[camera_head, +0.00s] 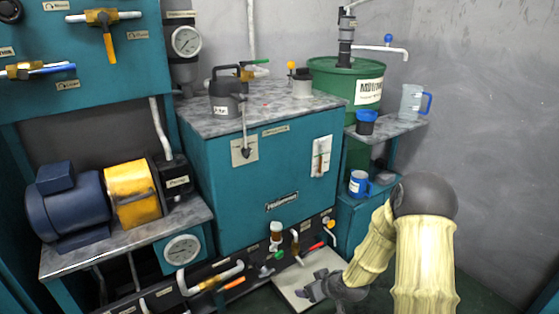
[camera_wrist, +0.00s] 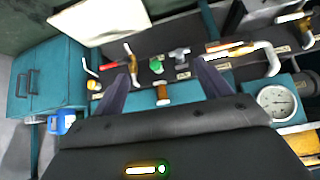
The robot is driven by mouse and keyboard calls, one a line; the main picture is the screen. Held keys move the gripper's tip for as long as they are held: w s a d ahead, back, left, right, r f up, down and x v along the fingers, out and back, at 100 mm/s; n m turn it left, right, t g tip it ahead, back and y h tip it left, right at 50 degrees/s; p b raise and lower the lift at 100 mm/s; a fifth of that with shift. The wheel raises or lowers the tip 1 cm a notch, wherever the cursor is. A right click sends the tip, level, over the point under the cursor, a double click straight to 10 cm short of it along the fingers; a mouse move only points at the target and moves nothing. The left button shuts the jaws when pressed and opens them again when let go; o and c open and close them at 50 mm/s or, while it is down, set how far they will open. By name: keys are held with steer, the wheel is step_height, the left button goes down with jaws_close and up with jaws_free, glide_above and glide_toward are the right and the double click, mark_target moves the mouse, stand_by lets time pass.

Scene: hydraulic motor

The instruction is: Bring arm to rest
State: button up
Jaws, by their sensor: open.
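My arm, in a cream ribbed sleeve, comes in from the lower right of the head view. My gripper (camera_head: 316,290) is low in front of the teal tank cabinet (camera_head: 265,185), above a pale flat panel (camera_head: 300,275) near the floor. In the wrist view its two dark fingers (camera_wrist: 163,82) stand apart with nothing held between them. Beyond the fingers is the row of valves and pipes along the cabinet's base. Contact with the panel cannot be told.
A red-handled valve (camera_head: 315,247) and an orange-handled valve (camera_head: 232,284) stick out near my gripper. A pressure gauge (camera_head: 182,249) is to the left. A blue mug (camera_head: 360,184) and a clear jug (camera_head: 412,102) stand on shelves. The right wall side looks clear.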

steer(key=s+d+r+m+g+h+p, duration=0.2)
steer(key=s+d+r+m+p, duration=0.15)
steer(key=s+r, duration=0.75)
steer(key=s+d+r+m+g+h+p, duration=0.2)
steer(key=s+r+m+p, duration=0.15)
steer(key=s+r, duration=0.8)
step_height(320, 180, up, 39)
steer(key=w+n+p, duration=0.1)
steer(key=w+p, duration=0.1)
steer(key=p, duration=3.4)
steer(key=shift+w+a+p, duration=0.2)
steer(key=shift+w+p, duration=0.1)
steer(key=shift+p, duration=0.05)
steer(key=shift+f, duration=0.1)
